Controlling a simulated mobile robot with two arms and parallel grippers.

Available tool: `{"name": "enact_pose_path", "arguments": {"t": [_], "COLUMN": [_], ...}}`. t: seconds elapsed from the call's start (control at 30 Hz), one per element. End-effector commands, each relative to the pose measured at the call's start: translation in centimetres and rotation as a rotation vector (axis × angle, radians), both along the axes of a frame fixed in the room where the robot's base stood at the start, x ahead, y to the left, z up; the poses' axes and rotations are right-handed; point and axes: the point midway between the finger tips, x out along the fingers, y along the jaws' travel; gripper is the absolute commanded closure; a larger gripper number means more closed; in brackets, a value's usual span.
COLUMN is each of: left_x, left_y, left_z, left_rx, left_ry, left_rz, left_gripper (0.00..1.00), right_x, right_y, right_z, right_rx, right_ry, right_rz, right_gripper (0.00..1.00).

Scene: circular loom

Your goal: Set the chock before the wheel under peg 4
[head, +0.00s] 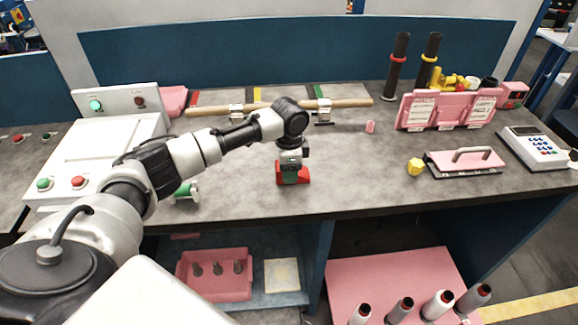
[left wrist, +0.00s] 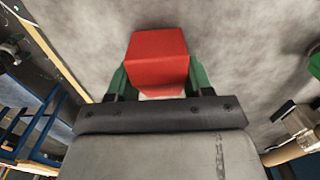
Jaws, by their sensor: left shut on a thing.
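A red block (head: 303,176), which looks like the chock, is between the green fingers of my left gripper (head: 289,176). The gripper points down and is shut on it, at the middle of the worktable. In the left wrist view the red block (left wrist: 157,58) sits between the green fingertips (left wrist: 157,78). I cannot tell whether it touches the tabletop. Several spools (head: 438,305) stand on a pink surface (head: 385,270) at the lower right, their pegs largely covered. No wheel can be made out. My right gripper is not in view.
A wooden rod (head: 352,102) lies in clamps behind the gripper. A yellow piece (head: 415,167), a pink handled plate (head: 466,161) and a keypad device (head: 536,146) are on the right. A pink bin (head: 213,288) is on the lower shelf.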

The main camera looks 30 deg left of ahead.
Motion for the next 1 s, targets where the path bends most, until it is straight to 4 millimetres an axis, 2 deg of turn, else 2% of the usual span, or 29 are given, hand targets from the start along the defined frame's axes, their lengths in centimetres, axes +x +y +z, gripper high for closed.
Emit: {"name": "enact_pose_path", "arguments": {"t": [0.33,0.37,0.5,0.53,0.83,1.0], "left_x": [0.0,0.0,0.0,0.0,0.0,0.1], "left_y": [0.0,0.0,0.0,0.0,0.0,0.0], "left_z": [-0.3,-0.3,-0.3,-0.3,-0.1,1.9], "left_rx": [0.000,0.000,0.000,0.000,0.001,0.000], "left_ry": [0.000,0.000,0.000,0.000,-0.002,-0.005], "left_rz": [0.000,0.000,0.000,0.000,0.000,0.000], "left_gripper": [0.77,0.48,0.26,0.24,0.24,0.24], "right_x": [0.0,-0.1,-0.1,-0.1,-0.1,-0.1], "right_y": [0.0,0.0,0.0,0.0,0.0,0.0], "right_z": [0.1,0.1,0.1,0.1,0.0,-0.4], "right_rx": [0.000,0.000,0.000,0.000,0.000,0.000], "right_ry": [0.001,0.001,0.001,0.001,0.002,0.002], "right_rz": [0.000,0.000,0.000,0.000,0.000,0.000], "right_gripper": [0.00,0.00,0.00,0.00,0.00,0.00]}}
